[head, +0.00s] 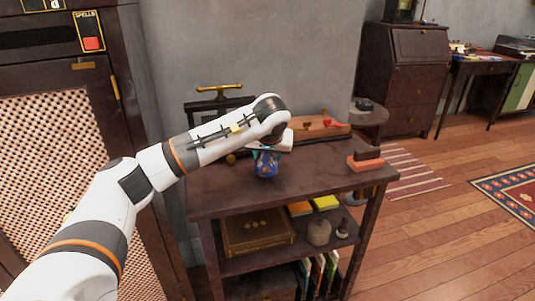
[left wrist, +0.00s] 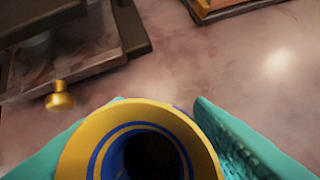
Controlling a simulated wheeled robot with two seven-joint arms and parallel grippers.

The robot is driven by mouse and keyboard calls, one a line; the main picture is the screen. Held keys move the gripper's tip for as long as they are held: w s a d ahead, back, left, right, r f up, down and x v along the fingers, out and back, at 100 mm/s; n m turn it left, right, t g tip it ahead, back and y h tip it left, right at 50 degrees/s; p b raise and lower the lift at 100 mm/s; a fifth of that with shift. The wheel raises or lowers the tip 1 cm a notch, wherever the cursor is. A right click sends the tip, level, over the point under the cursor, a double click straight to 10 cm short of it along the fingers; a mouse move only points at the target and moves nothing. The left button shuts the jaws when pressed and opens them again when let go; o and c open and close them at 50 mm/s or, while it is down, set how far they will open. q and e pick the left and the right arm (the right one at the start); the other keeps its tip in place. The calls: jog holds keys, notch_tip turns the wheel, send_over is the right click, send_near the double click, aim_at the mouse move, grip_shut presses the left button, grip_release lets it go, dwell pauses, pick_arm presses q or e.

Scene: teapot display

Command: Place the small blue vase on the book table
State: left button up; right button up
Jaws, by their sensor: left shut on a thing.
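The small blue vase (head: 266,163) is at the top of the dark wooden book table (head: 225,195), near its middle. I cannot tell whether its base touches the tabletop. My left gripper (head: 267,149) comes from above and is shut on the vase's upper part. In the left wrist view the vase's yellow and blue ringed mouth (left wrist: 145,145) faces the camera, between the teal fingers of my left gripper (left wrist: 150,125). My right gripper is in neither view.
A book press with a brass handle (head: 219,88) stands at the table's back left. A wooden board with red pieces (head: 318,128) lies at the back, and an orange-red block (head: 365,163) sits at the right edge. The front tabletop is clear. Lower shelves hold a box (head: 258,232) and books.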

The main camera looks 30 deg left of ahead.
pick_arm(q)
jog(key=o, duration=1.5)
jog(key=shift+f, duration=0.1)
